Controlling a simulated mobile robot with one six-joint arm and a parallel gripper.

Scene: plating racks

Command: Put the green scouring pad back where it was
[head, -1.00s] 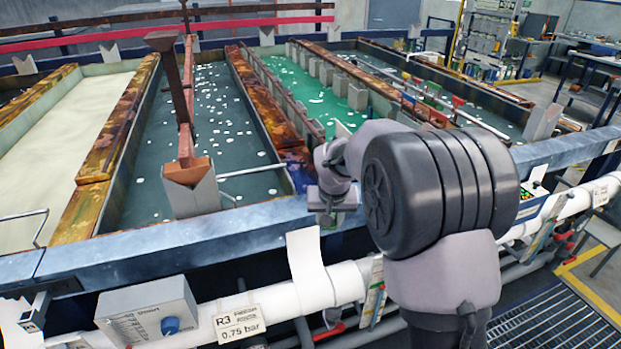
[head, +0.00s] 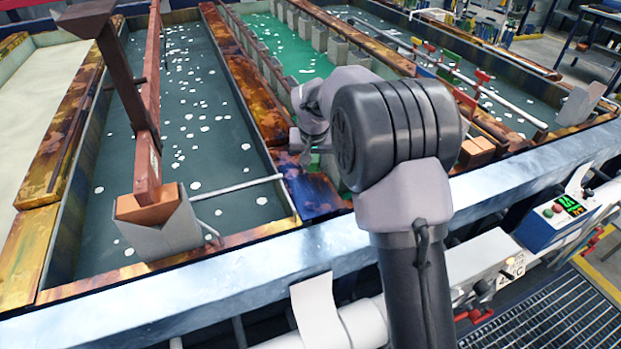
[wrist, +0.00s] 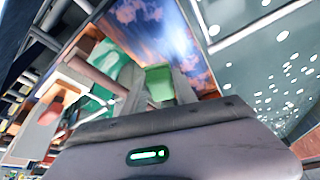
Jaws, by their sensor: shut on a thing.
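The green scouring pad (wrist: 158,83) shows in the wrist view as a green block between the two grey fingers of my gripper (wrist: 160,80). My gripper is shut on it. In the head view my gripper (head: 303,147) is over the stained strip between the dark tank and the green tank, mostly behind my wrist. I cannot clearly make out the pad in the head view. The wrist view shows an orange-and-blue stained surface (wrist: 155,30) beyond the fingers; I cannot tell whether the pad touches it.
A dark tank (head: 190,110) with white floating bits lies left of my gripper, and a green-liquid tank (head: 280,45) lies beyond it. A grey V-block (head: 165,235) holds a rusty bar at the left. The blue-grey front rail (head: 190,290) crosses the foreground. A control box (head: 555,215) is at right.

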